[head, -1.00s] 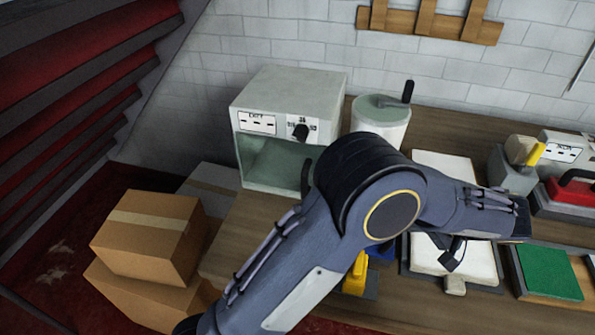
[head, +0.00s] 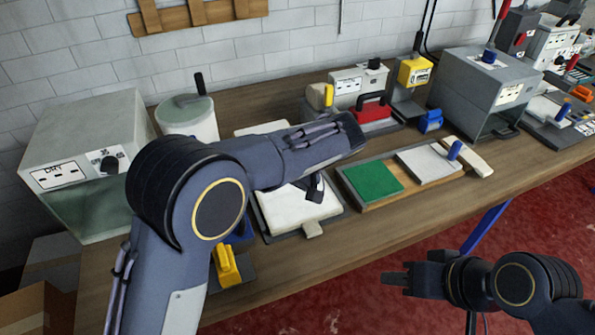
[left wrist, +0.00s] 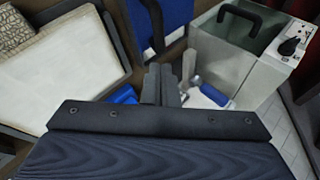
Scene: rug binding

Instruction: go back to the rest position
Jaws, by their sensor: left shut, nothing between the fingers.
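My left arm comes in from the lower left of the head view and reaches over the bench. Its gripper is mostly hidden there behind the forearm; a small dark part shows above a white pad (head: 295,210). In the left wrist view the left gripper (left wrist: 160,85) is shut and empty, with its fingers together. My right gripper (head: 392,277) is at the lower right of the head view, over the red floor in front of the bench, pointing left. Nothing shows held in it, and its finger gap is unclear.
On the wooden bench (head: 400,216) stand a grey box oven (head: 75,125), a lidded canister (head: 190,118), a yellow-handled tool (head: 226,265), a tray with a green pad (head: 372,179), a red-handled block (head: 372,115) and a grey cabinet (head: 465,90). The floor (head: 330,300) in front is open.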

